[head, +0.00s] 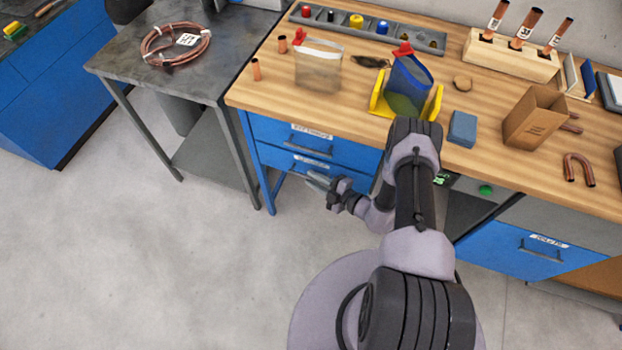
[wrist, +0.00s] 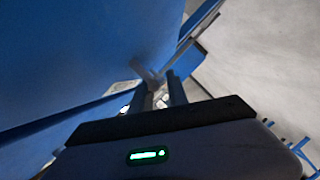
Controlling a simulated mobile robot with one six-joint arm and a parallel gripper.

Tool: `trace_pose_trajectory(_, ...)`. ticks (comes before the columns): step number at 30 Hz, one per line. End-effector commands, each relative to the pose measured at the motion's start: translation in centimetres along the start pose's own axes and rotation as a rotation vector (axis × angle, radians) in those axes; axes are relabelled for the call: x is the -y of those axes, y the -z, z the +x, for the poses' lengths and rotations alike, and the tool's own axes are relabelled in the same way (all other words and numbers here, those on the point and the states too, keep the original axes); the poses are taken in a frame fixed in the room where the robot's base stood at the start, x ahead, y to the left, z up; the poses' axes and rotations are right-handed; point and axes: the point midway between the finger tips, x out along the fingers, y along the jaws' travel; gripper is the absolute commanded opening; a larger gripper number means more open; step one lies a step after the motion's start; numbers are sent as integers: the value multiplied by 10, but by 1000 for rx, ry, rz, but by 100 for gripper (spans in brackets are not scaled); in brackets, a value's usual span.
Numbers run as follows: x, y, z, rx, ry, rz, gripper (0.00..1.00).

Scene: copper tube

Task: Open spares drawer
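The workbench has two blue drawers at its left. The upper drawer (head: 345,150) has a white label and a bar handle. The lower drawer (head: 283,160) has a white label too small to read surely; both drawers look closed. My gripper (head: 314,180) is low in front of the lower drawer, near its handle. In the wrist view the fingers of my gripper (wrist: 157,84) stand apart, with a pale grey handle-like piece (wrist: 146,72) at their tips. Whether they touch it I cannot tell. Blue panels (wrist: 70,50) fill the left of that view.
A grey side table (head: 125,68) with a copper coil (head: 175,45) stands left of the bench. Another blue drawer (head: 530,252) is at the right. The bench top (head: 270,88) carries pouches, a box and copper pieces. The floor (head: 130,260) is clear at left.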

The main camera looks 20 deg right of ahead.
Motion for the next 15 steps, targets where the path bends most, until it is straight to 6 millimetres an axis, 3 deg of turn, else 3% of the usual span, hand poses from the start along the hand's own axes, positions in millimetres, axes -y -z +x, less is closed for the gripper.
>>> trace_pose_trajectory(4,1,0,12,-1,1,0,20)
trace_pose_trajectory(13,0,0,14,1,0,0,20)
trace_pose_trajectory(15,0,0,14,0,0,0,6)
